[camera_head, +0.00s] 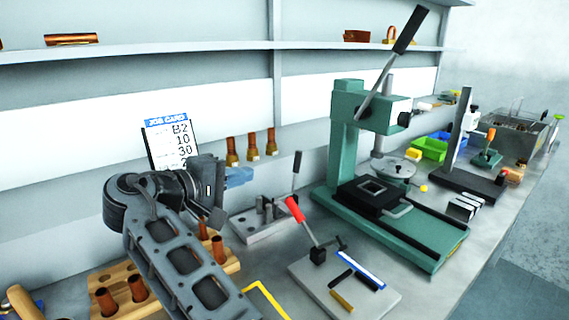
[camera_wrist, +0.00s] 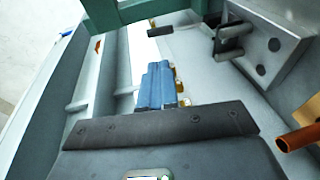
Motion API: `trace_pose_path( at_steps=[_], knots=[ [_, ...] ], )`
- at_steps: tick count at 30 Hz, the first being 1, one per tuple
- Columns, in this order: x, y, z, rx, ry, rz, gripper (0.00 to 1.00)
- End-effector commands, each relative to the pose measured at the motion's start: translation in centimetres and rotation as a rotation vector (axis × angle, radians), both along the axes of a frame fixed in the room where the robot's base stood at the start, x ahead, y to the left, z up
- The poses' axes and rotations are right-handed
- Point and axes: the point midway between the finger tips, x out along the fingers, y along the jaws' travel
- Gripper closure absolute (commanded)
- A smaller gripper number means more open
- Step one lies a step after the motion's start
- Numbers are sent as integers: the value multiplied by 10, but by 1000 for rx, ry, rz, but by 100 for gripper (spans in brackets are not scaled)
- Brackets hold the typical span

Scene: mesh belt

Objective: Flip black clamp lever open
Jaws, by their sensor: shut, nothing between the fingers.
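The black clamp lever (camera_head: 296,163) stands nearly upright on a grey fixture plate (camera_head: 246,238), just right of my gripper in the head view. In the wrist view a grey block with black clamp parts (camera_wrist: 232,38) shows at the upper right; its lever handle is hard to make out. My gripper (camera_head: 240,176) has blue fingers, which also show in the wrist view (camera_wrist: 160,85). They are shut and empty, to the left of the lever and apart from it. My arm hides part of the fixture's left side.
A red-handled clamp (camera_head: 294,209) stands on a plate in front. A green press (camera_head: 347,130) stands to the right. A wooden rack (camera_head: 88,283) with copper tubes is at the lower left. A job card (camera_head: 170,143) and several copper fittings (camera_head: 252,146) are behind.

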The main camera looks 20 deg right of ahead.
Motion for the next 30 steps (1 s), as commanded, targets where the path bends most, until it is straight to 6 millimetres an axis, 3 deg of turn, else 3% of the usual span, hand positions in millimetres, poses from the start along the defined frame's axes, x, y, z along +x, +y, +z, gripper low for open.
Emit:
trace_pose_path(
  at_steps=[5, 21, 30],
  knots=[
    [4, -8, -1, 0, 2, -2, 100],
    [51, -92, -16, 1, 1, -3, 100],
    [66, -118, -23, 0, 2, -1, 100]
  ],
)
